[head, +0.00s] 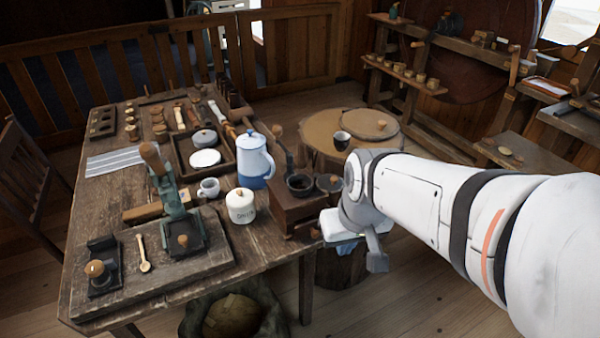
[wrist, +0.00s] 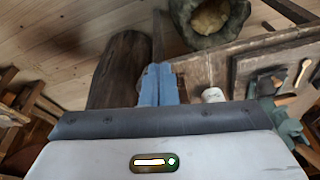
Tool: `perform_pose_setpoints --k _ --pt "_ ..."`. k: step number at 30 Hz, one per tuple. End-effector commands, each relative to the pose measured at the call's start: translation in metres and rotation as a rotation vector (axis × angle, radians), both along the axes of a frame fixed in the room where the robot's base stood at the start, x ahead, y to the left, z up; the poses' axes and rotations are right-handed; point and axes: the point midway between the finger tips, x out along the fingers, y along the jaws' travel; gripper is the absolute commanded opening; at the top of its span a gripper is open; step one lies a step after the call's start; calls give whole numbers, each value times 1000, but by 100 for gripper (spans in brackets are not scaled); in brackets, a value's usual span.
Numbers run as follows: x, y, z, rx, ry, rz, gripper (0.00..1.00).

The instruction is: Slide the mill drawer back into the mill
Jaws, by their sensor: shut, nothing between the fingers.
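The mill (head: 291,208) is a brown wooden box with a dark bowl and a crank on top. It stands at the right edge of the workbench in the head view. A piece of wood low on its right side (head: 308,231) looks like the mill drawer; my wrist partly covers that area, and I cannot tell how far out it is. My gripper (wrist: 158,72) shows in the wrist view with its blue fingers together and nothing between them. In the head view my wrist is right beside the mill, and the fingertips are not clear there.
A white canister (head: 241,206), a blue and white pot (head: 254,160) and a mug (head: 208,188) stand left of the mill. A sack (head: 237,315) lies on the floor below the bench. A round table (head: 320,132) with a dark cup stands behind.

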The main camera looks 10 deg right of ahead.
Motion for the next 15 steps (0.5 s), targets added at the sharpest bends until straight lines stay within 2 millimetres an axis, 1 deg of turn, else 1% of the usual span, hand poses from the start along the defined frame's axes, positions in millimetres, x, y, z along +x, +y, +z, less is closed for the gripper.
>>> perform_pose_setpoints --k 1,3,5,6,9,12,15 --pt "13 1 -11 8 7 28 0" --pt "34 1 -26 20 0 77 0" --pt "52 -1 -40 27 -10 117 0" --pt "63 -2 -50 29 -16 142 0" --pt "87 -7 -74 26 -35 193 0" --pt "105 -13 -95 15 -48 230 0" --pt "115 -19 -110 4 -58 253 0"
